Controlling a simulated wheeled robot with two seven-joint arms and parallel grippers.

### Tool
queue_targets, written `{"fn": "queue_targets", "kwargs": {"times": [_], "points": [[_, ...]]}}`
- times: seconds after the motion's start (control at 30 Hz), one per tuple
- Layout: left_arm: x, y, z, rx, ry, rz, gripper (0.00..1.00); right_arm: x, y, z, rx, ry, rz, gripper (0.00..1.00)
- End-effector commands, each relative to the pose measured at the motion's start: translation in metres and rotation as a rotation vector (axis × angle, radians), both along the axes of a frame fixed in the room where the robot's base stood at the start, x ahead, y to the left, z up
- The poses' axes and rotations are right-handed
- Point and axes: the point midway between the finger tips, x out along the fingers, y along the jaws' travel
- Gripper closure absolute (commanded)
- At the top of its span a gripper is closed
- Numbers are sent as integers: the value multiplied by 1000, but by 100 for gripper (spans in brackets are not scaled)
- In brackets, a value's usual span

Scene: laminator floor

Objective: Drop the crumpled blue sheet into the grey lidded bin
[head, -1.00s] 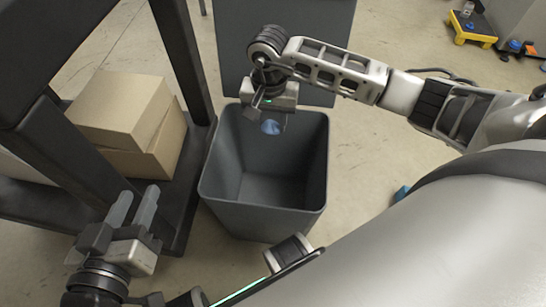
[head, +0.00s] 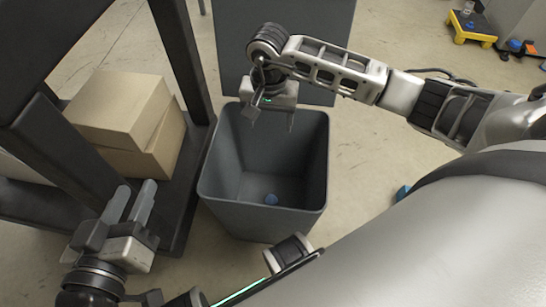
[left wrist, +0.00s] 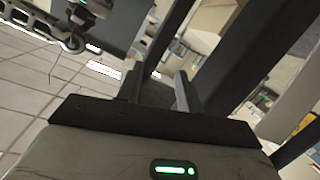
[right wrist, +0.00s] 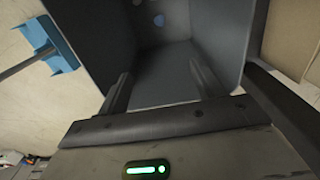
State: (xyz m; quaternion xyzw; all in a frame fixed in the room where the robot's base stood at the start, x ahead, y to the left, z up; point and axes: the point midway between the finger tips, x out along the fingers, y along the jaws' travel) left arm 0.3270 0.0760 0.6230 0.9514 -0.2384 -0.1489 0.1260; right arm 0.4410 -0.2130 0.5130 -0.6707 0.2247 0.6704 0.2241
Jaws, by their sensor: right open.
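My right gripper (head: 271,118) is open and empty, pointing down over the back part of the bin's mouth. My left gripper (head: 131,203) has its fingers apart with nothing between them, left of the bin.
A dark rack (head: 185,60) with cardboard boxes (head: 125,105) stands left of the bin. A blue-headed tool with a pole (right wrist: 60,45) lies beside the bin in the right wrist view. A yellow trolley (head: 472,28) is at the far right. The floor right of the bin is mostly clear.

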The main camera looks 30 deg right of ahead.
Motion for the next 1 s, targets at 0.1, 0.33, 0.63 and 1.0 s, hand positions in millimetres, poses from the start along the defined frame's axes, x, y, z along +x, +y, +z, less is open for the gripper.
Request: {"fn": "queue_targets", "kwargs": {"times": [0.1, 0.33, 0.63, 1.0], "points": [[1, 2, 6, 31, -1, 3, 64, 1, -1, 30, -1, -5, 1, 33], [-3, 6, -3, 118, 26, 5, 64, 1, -1, 87, -1, -5, 1, 33], [-9, 11, -24, 169, 114, -4, 64, 1, -1, 137, 0, -2, -1, 33], [0, 12, -21, 162, 108, 12, 64, 0, 0, 146, 0, 0, -1, 33]]}}
